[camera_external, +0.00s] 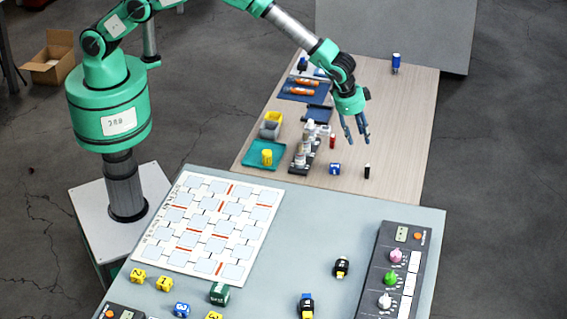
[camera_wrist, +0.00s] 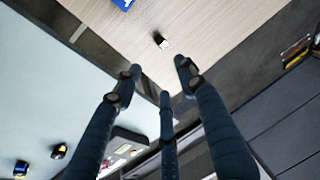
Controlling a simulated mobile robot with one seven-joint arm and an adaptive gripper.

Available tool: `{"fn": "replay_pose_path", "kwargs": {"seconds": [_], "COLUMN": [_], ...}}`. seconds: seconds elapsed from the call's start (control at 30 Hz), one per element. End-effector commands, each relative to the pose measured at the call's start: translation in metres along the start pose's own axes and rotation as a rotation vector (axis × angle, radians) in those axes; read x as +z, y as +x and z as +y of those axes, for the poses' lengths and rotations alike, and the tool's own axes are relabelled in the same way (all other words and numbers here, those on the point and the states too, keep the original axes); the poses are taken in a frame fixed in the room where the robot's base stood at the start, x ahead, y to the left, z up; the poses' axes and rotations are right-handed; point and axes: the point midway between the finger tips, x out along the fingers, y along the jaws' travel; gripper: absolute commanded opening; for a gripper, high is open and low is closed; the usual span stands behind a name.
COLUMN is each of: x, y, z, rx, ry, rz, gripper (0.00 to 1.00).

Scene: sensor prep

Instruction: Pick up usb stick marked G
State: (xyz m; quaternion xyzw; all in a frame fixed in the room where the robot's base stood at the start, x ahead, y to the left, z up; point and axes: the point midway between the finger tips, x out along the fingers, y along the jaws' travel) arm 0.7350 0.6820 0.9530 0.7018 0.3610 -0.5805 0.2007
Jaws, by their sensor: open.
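My gripper (camera_external: 357,137) has three dark fingers, spread open and empty, above the wooden table. In the wrist view its fingertips (camera_wrist: 160,76) surround nothing. A small black stick with a pale end (camera_external: 367,172) stands on the wooden table below the gripper; it also shows beyond the fingertips in the wrist view (camera_wrist: 161,41). Two more black sticks lie on the grey table: one with a yellow part (camera_external: 342,267) and one with blue and yellow parts (camera_external: 306,306). No letter G is legible on any of them.
A blue block (camera_external: 335,169) sits left of the pale-ended stick. A dark rack of bottles (camera_external: 301,162) and a teal tray (camera_external: 256,163) stand further left. A control panel (camera_external: 375,290) lies on the grey table's right. The wooden table's right side is mostly clear.

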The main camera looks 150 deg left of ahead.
Motion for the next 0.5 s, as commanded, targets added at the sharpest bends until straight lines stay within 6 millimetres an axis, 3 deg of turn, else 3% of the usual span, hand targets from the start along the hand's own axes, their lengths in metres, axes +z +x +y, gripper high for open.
{"fn": "replay_pose_path", "kwargs": {"seconds": [0.17,0.5], "x": [-0.002,-0.002], "y": [0.018,0.019], "z": [-0.01,-0.01], "rx": [-0.005,-0.006], "ry": [-0.012,-0.012], "rz": [-0.005,-0.005], "gripper": [0.41,0.41]}}
